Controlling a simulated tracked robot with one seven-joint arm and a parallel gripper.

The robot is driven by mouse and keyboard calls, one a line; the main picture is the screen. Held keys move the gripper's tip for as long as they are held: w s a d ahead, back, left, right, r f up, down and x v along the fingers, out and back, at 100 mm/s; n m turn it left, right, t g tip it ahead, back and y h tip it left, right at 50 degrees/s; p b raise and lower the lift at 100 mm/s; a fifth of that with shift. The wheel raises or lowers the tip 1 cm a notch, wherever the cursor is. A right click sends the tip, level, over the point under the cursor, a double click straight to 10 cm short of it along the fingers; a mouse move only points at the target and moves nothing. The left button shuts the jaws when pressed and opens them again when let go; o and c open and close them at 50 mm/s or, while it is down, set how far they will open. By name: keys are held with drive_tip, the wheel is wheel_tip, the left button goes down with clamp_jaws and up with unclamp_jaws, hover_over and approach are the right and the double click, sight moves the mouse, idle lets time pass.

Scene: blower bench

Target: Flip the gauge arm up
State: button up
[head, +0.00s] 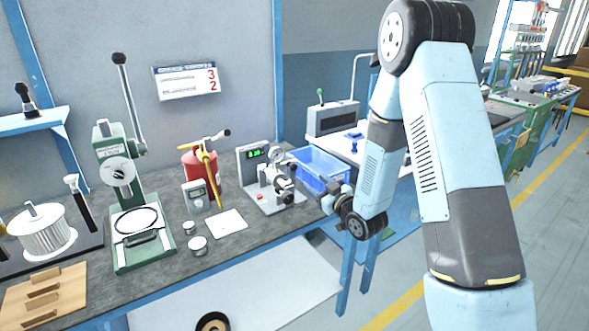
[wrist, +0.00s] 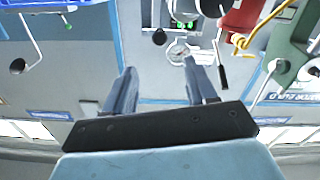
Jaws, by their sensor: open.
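The gauge stand (head: 252,170) stands on the dark bench, with a back plate, a green-lit display and a round dial gauge (head: 276,155). The dial also shows in the wrist view (wrist: 178,51), just beyond my fingers. I cannot clearly make out which part is the gauge arm; dark parts of the stand and my gripper overlap in the head view. My gripper (wrist: 160,68) is open, its two fingers apart with nothing seen between them, close in front of the stand. A rod with a black grip (wrist: 222,77) shows just right of the right finger.
A red cylinder (head: 203,178) with a yellow lever stands left of the gauge stand. A blue bin (head: 322,168) is close on the right. A green press (head: 138,240), small tins and a white sheet (head: 226,224) are farther left. Floor is free at the right.

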sight(295, 168)
drive_tip(key=x, duration=1.3)
drive_tip(key=shift+w+a, duration=0.15)
drive_tip(key=shift+a, duration=0.05)
drive_tip(key=shift+c, duration=0.4)
clamp_jaws()
